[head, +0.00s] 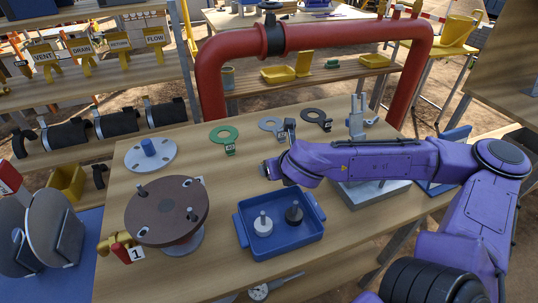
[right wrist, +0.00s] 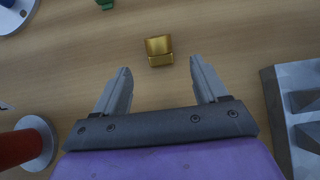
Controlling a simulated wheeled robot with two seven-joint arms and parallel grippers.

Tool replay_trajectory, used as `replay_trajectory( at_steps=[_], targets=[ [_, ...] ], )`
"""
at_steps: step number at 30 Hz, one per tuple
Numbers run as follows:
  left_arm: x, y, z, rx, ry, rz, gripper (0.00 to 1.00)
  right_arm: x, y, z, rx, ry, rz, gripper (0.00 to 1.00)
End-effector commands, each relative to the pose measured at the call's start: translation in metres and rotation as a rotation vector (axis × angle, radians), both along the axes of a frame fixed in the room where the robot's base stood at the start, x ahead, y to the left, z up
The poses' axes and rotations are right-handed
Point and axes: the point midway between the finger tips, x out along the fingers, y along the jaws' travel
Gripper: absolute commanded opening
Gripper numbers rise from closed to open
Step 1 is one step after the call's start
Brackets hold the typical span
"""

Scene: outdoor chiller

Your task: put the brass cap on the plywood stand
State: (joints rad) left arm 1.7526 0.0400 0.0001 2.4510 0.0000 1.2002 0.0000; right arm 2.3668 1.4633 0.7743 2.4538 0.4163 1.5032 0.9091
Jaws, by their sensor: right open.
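The brass cap (right wrist: 158,50) lies on the wooden bench top in the right wrist view, just ahead of my right gripper's fingertips and roughly centred between them. I cannot make the cap out in the head view, where my purple right arm covers part of the bench. My right gripper (right wrist: 160,72) is open, with nothing between its fingers. In the head view it is at the end of the purple arm (head: 370,160), over the middle of the bench. I cannot pick out a plywood stand for certain in either view. My left gripper is not in view.
A blue tray (head: 283,249) with two knobbed weights stands in front of the arm. A brown disc (head: 167,208) on a flanged base is to the left. A red pipe arch (head: 210,85) rises behind. A grey metal fixture (right wrist: 288,120) is right of the gripper.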

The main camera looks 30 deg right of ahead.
Motion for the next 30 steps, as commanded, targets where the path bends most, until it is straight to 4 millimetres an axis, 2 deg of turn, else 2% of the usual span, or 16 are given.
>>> replay_trajectory(
  at_steps=[1, 5, 12, 20, 26, 30],
  targets=[
    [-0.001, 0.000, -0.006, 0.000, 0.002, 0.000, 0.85, 0.005, -0.001, -0.011, -0.002, 0.005, 0.001, 0.72],
    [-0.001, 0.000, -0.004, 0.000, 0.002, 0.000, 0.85, 0.014, -0.003, -0.019, -0.003, 0.004, 0.004, 0.72],
    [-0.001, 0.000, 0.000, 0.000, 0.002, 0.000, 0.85, 0.042, -0.010, -0.047, -0.002, 0.005, 0.004, 0.72],
    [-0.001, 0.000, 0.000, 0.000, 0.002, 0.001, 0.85, 0.047, -0.011, -0.051, 0.000, 0.001, 0.004, 0.72],
    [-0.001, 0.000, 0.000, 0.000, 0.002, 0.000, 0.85, 0.046, -0.010, -0.051, 0.000, 0.001, 0.004, 0.10],
    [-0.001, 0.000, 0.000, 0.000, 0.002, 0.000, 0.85, 0.047, -0.011, -0.050, 0.000, 0.001, 0.004, 0.04]
  ],
)
